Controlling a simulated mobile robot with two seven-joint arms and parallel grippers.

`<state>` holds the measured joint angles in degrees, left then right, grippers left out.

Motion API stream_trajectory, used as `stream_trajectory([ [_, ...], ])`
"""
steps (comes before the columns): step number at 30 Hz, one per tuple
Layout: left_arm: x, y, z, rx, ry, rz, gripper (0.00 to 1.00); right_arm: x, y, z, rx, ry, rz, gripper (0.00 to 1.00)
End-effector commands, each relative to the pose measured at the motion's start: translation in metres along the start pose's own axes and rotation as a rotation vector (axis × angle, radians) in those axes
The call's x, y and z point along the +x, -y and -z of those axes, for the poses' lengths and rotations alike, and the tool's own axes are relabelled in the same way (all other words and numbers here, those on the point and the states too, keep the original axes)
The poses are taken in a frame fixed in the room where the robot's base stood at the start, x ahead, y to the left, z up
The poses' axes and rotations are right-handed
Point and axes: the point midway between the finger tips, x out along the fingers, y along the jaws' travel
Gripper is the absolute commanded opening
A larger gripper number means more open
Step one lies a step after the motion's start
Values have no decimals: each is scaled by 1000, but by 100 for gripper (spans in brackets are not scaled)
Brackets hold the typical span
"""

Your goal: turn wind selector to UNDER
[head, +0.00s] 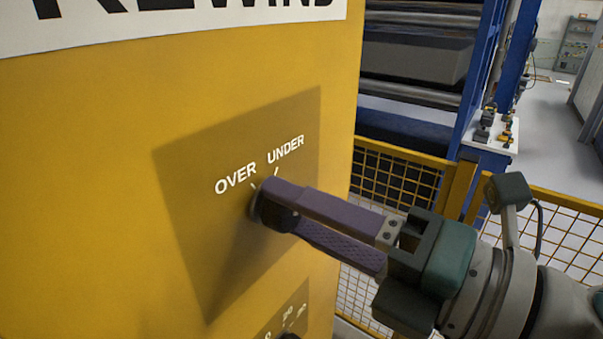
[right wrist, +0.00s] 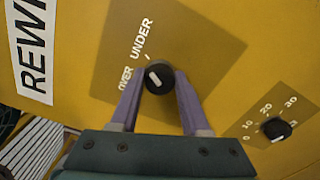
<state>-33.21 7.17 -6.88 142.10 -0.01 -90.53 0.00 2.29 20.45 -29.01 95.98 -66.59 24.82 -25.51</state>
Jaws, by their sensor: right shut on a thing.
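The wind selector is a round black knob (right wrist: 158,80) on a brown square panel (head: 200,200) on the yellow cabinet. The word OVER (head: 236,179) is at its upper left and UNDER (head: 286,150) at its upper right in the head view. My right gripper (head: 272,205) has its two purple fingers on either side of the knob, closed against it. In the right wrist view, a short white line on the knob slants to the upper left, roughly toward the tick by UNDER; its exact alignment is hard to tell. My left gripper is out of view.
A second black dial (right wrist: 276,129) with a number scale sits below the selector panel. A REWIND sign (head: 170,18) is above. A yellow mesh fence (head: 395,178) stands right of the cabinet, with rollers and a blue frame behind.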

Motion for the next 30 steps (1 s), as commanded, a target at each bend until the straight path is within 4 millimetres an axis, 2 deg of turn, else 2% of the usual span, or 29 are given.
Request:
stream_trajectory([
  [5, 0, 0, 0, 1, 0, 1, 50, 0, 0, 0, 3, 1, 0, 0],
  [6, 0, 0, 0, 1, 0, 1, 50, 0, 0, 0, 4, 1, 0, 51],
  [13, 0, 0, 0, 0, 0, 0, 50, 0, 0, 0, 2, 0, 0, 76],
  [23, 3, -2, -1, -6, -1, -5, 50, -6, 2, 0, 0, 0, 2, 76],
  [26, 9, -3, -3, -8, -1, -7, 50, -19, 4, 2, 0, -1, 3, 76],
  [30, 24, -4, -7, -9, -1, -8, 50, -48, 7, 3, 0, -2, 4, 76],
])
